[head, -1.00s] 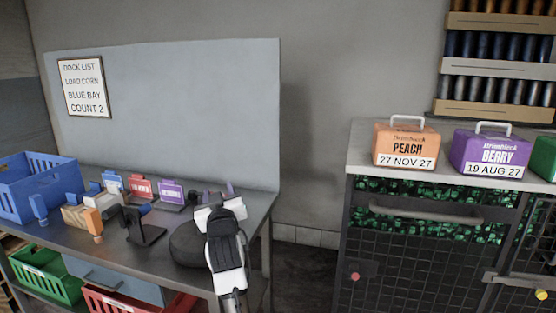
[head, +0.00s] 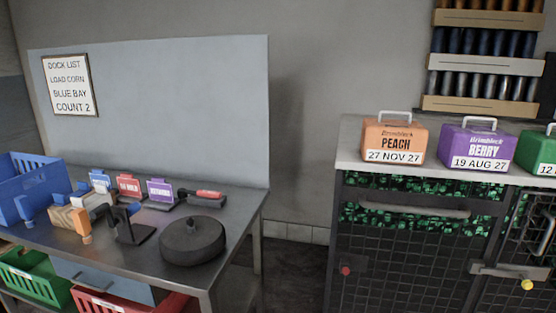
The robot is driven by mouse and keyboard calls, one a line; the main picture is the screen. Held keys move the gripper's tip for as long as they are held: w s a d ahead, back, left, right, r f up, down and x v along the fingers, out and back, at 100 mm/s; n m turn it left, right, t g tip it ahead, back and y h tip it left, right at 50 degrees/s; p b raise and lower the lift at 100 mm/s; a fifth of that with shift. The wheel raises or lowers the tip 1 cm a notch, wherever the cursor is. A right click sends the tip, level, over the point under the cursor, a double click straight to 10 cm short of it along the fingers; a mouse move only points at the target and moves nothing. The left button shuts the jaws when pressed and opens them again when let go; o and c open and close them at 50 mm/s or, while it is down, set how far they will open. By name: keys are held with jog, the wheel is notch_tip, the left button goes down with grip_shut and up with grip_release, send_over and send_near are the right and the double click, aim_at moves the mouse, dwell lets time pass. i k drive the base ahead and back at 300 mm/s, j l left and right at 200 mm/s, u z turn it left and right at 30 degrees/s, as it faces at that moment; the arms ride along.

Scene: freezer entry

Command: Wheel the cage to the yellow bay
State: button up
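No wheeled cage that I can identify and no yellow bay show in the head view. A dark mesh-fronted unit (head: 405,262) stands at the right, with green contents behind its upper mesh and a grey handle bar (head: 415,211) across it. I cannot tell whether it has wheels, as its base is cut off by the frame. A dock list sign (head: 69,85) on the left panel reads "LOAD CORN, BLUE BAY, COUNT 2". My gripper is out of view.
A metal bench (head: 130,262) at the left holds a dark round lidded object (head: 192,240), a red-handled tool (head: 207,194), small labelled stands and a blue crate (head: 35,185). Peach (head: 394,141) and berry (head: 476,148) boxes sit on the right counter. A floor gap (head: 295,270) separates them.

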aim_at(396, 270)
jog(key=z, duration=1.3)
jog(key=i+l+u, duration=0.1)
jog(key=i, duration=0.4)
jog(key=i+l+u, duration=0.15)
jog(key=i+l, duration=0.2)
jog(key=i, duration=0.2)
